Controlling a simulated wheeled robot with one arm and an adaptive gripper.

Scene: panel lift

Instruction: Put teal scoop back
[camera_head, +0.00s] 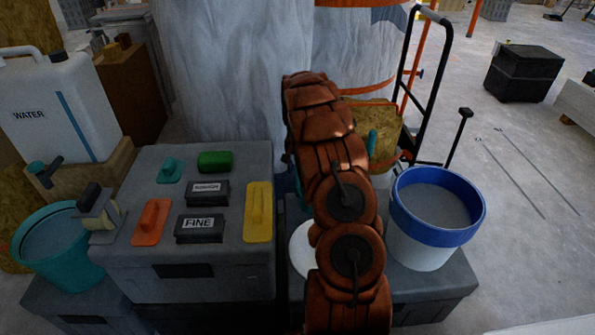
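No whole teal scoop stands out clearly. A narrow upright teal piece (372,142) shows just right of my arm, in front of a tan block; it may be a scoop handle, but the arm hides the rest. A small teal hand tool (170,171) lies on the grey case (255,262), at its back left. A white bucket with a blue rim (437,238) holds grey material, right of my arm. A teal bucket (62,280) with grey contents stands at the left. My copper-coloured arm rises through the middle; my gripper cannot be made out.
On the case lie a green block (215,161), an orange float (151,222), a yellow float (258,212) and dark blocks, one marked FINE (198,223). A WATER jug (50,110) stands left. A black-handled cart (436,85) stands behind the blue-rimmed bucket. Right floor is mostly open.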

